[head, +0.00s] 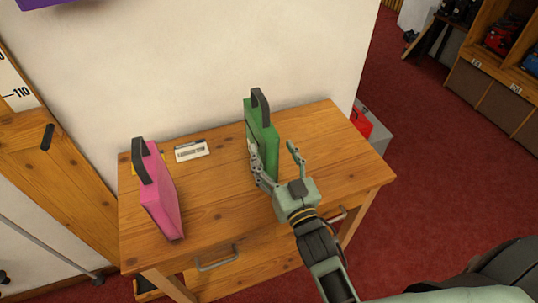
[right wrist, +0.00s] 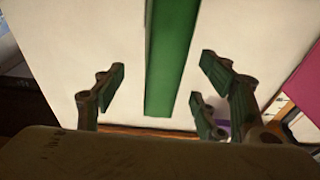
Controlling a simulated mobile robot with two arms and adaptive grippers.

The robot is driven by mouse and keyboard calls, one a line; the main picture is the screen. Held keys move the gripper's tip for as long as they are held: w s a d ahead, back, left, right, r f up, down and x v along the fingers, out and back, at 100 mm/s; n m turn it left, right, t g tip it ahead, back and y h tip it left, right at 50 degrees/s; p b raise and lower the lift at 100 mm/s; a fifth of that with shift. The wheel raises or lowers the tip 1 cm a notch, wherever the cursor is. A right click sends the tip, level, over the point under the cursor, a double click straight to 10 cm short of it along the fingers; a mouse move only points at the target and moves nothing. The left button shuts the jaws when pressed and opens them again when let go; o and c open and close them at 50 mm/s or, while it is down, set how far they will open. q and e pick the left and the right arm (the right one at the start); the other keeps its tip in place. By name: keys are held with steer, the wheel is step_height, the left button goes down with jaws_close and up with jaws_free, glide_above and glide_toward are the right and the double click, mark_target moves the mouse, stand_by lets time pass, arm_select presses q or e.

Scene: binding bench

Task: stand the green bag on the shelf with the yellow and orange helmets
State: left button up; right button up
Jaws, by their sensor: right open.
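The green bag (head: 262,138) stands upright on the wooden table (head: 335,150) near the wall, its dark handle on top. My right gripper (head: 273,150) is open at the near end of the bag. Its left finger appears beside the bag's left face and its right finger is off to the right. In the right wrist view the bag's narrow green side (right wrist: 172,60) shows between the open fingers, with gaps on both sides. Contact is not visible. My left gripper is not in view. Yellow and orange helmets are not seen.
A pink bag (head: 160,190) with a dark handle stands at the table's left. A small white label card (head: 191,150) lies between the bags. A wooden shelf unit (head: 480,62) with red and blue items stands at the far right. Red carpet is open between.

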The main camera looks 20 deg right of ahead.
mark_target(260, 127)
steer(key=shift+w+r, duration=0.15)
steer(key=shift+w, duration=0.2)
steer(key=shift+w+a, duration=0.1)
steer(key=shift+w, duration=0.3)
steer(key=w+p, duration=0.1)
steer(key=w, duration=0.1)
steer(key=w+r+p, duration=0.1)
steer(key=w, duration=0.1)
steer(key=shift+w+a, duration=0.1)
steer(key=w, duration=0.2)
steer(key=shift+w+a+r+p, duration=0.15)
steer(key=shift+w+r+p, duration=0.05)
steer(key=shift+w+p, duration=0.2)
steer(key=shift+w+f, duration=0.1)
steer(key=c, duration=1.3)
jaws_close()
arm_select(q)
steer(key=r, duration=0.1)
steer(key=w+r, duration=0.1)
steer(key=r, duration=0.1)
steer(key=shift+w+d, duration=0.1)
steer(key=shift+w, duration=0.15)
